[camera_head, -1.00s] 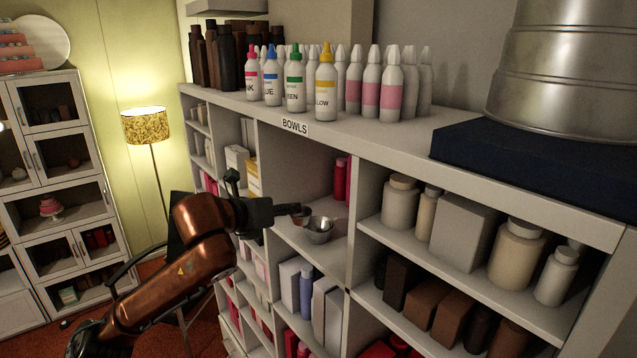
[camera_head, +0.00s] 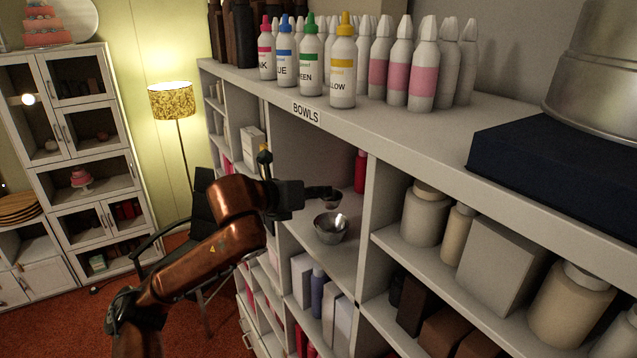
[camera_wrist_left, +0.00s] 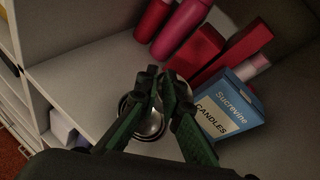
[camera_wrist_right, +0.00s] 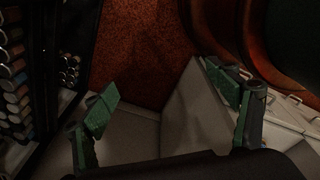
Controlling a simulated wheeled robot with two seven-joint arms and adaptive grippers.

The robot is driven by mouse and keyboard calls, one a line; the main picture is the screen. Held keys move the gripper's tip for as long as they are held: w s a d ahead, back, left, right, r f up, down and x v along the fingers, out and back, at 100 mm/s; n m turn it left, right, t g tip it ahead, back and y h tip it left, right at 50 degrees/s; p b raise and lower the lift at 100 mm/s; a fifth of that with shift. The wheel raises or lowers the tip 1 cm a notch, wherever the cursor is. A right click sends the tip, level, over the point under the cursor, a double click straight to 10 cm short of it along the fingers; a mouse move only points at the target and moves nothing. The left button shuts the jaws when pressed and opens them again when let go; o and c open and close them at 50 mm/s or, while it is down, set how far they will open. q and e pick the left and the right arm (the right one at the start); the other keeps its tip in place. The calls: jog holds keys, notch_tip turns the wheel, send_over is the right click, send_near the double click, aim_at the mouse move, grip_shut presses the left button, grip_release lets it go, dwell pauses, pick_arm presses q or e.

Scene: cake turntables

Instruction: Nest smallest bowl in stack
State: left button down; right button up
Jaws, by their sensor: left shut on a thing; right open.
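My left gripper (camera_head: 322,192) reaches into the shelf bay labelled BOWLS and is shut on a small dark bowl (camera_head: 333,202). In the head view the small bowl appears just above and behind a larger silver metal bowl (camera_head: 331,229) on the shelf board; they look apart. Any bowls nested inside the silver one cannot be made out. In the left wrist view the shut fingers (camera_wrist_left: 160,88) cover most of the held bowl, with silver rims (camera_wrist_left: 153,128) showing below. My right gripper (camera_wrist_right: 175,95) is open and empty, seen only in its wrist view.
The BOWLS bay has upright dividers and a shelf top (camera_head: 400,125) above, bearing several squeeze bottles. A Sucrevine candles box (camera_wrist_left: 228,105) and red bottles (camera_wrist_left: 180,25) stand close beside the bowls. Jars (camera_head: 427,215) fill the bay at right. Bare board lies left of the bowls.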

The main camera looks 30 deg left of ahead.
aim_at(321, 226)
pick_arm(q)
jog(key=shift+w+d+f, duration=0.1)
jog(key=shift+w+f, duration=0.1)
jog(key=shift+f, duration=0.4)
jog(key=shift+w+d+f, duration=0.1)
jog(key=shift+w+f, duration=0.1)
jog(key=shift+f, duration=0.4)
jog(key=shift+s+a+f, duration=0.1)
jog(key=shift+a+f, duration=0.05)
jog(key=shift+f, duration=0.65)
jog(key=shift+s+f, duration=0.15)
jog(key=shift+f, duration=0.55)
jog(key=c, duration=2.4)
grip_release()
jog(key=o, duration=0.4)
pick_arm(e)
jog(key=shift+w, duration=0.65)
